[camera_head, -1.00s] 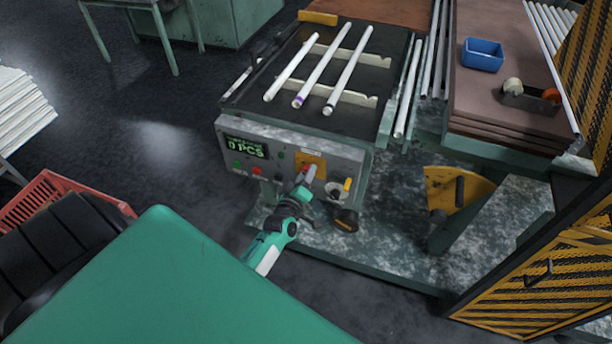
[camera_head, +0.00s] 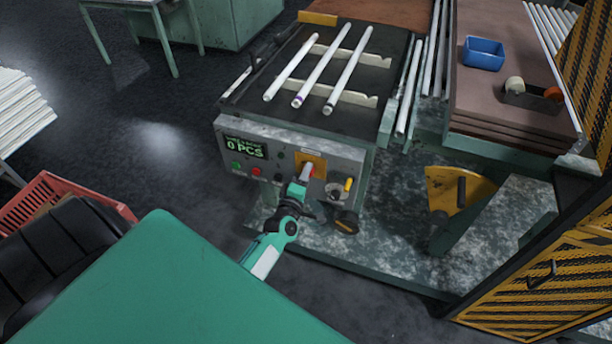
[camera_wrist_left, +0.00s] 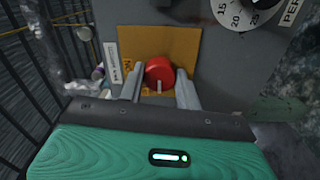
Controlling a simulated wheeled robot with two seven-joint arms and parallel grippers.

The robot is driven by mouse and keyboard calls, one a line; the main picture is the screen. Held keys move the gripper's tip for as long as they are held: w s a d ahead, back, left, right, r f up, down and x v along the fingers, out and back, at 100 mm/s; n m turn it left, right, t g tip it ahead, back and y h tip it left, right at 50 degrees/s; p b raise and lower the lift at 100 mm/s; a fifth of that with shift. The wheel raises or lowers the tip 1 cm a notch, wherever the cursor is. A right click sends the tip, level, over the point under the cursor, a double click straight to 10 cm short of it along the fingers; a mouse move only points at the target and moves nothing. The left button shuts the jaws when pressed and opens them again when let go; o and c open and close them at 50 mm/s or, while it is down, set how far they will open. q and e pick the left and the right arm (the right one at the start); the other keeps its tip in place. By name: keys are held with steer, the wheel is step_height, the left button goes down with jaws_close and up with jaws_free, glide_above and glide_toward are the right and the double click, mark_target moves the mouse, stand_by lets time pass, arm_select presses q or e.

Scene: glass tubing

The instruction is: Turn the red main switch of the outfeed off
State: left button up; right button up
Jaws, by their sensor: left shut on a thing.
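The red main switch (camera_wrist_left: 159,73) is a round red knob on a yellow plate (camera_wrist_left: 185,47) on the outfeed's front panel. My left gripper (camera_wrist_left: 160,88) has one finger on each side of the knob and is shut on it. A short pale mark shows at the knob's lower edge. In the head view my left gripper (camera_head: 305,175) reaches the panel from below, and a bit of the red switch (camera_head: 311,173) shows beside its fingers. The yellow plate is partly covered there. My right gripper is not in view.
The panel has a display (camera_head: 245,147) reading 0 PCS, green and red buttons at left, and a dial (camera_wrist_left: 245,12) to the right of the switch. Three glass tubes (camera_head: 322,65) lie on top. A yellow mesh guard (camera_head: 545,285) stands at right.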

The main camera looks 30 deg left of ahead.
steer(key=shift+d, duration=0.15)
arm_select(q)
steer(key=o, duration=1)
steer(key=shift+s, duration=0.1)
steer(key=b+v, duration=0.2)
steer(key=v, duration=1.1)
steer(key=shift+s, duration=0.3)
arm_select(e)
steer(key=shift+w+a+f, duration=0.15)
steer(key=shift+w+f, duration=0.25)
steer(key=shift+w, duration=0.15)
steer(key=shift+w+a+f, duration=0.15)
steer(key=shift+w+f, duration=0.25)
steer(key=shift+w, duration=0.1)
arm_select(q)
steer(key=shift+d, duration=0.15)
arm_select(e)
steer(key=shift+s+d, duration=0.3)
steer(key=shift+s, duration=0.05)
